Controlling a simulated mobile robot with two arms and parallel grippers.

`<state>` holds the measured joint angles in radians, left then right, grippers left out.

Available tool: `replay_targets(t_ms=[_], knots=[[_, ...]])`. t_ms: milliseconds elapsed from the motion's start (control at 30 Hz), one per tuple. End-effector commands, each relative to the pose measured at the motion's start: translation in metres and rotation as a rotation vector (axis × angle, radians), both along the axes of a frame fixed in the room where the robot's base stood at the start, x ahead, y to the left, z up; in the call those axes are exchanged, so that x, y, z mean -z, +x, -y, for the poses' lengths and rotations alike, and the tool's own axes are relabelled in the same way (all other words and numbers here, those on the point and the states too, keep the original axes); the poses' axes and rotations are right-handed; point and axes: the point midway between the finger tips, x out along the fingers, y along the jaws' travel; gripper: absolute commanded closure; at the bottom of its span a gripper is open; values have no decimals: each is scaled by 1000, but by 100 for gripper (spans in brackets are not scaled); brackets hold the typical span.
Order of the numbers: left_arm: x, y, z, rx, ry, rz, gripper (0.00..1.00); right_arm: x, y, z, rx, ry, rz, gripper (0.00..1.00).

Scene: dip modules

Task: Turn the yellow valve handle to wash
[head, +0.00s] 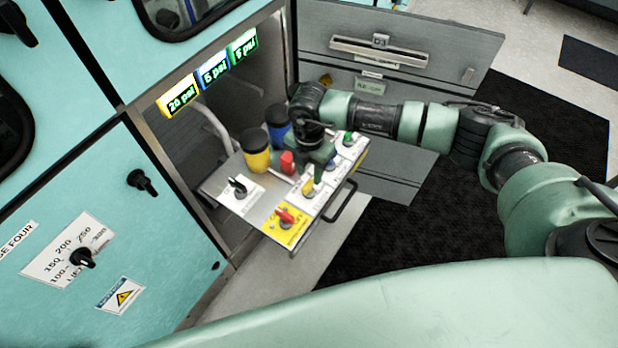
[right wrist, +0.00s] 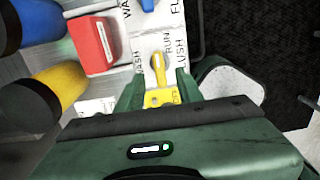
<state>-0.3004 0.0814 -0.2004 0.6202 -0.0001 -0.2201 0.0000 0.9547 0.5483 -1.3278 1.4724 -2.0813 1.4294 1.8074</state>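The yellow valve handle (head: 309,188) is on the white labelled panel of the pulled-out drawer. In the right wrist view the yellow handle (right wrist: 158,68) points up towards the RUN label, with WASH on its left and FLUSH on its right. My right gripper (right wrist: 159,84) is open, with one green finger on each side of the handle's lower part. Gaps seem to show between fingers and handle; contact is hard to tell. In the head view my right gripper (head: 319,172) reaches down over the panel and hides part of it. My left gripper is not in view.
A red handle (head: 285,216) on a yellow plate and a black handle (head: 238,187) stand at the drawer's near side. Yellow (head: 256,150) and blue (head: 278,127) canisters and a red block (head: 288,162) are close behind. A drawer pull (head: 341,202) sticks out in front.

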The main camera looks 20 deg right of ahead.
Motion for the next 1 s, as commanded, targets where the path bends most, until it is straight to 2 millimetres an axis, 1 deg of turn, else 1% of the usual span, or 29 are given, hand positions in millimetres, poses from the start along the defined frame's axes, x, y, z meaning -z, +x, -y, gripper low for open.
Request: replay_targets(t_ms=[100,200,300,400,600,633,667,700,733,767,1000], knots=[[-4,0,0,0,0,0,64,19,-1,0,0,0,-4,64],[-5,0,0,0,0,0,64,32,0,-1,-1,2,-1,64],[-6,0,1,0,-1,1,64,40,-1,-1,-1,2,-1,64],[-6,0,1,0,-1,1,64,44,-1,-1,-1,2,0,64],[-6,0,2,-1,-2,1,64,44,0,-1,-2,4,0,64],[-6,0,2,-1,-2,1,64,44,0,-1,-2,4,0,66],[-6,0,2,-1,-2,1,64,44,0,-1,-2,4,0,75],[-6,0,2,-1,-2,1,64,44,0,-1,-2,4,0,86],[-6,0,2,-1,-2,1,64,44,0,-1,-2,4,0,94],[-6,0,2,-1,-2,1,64,44,0,-1,-2,4,0,100],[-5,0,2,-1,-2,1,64,44,0,-1,-7,4,0,100]])
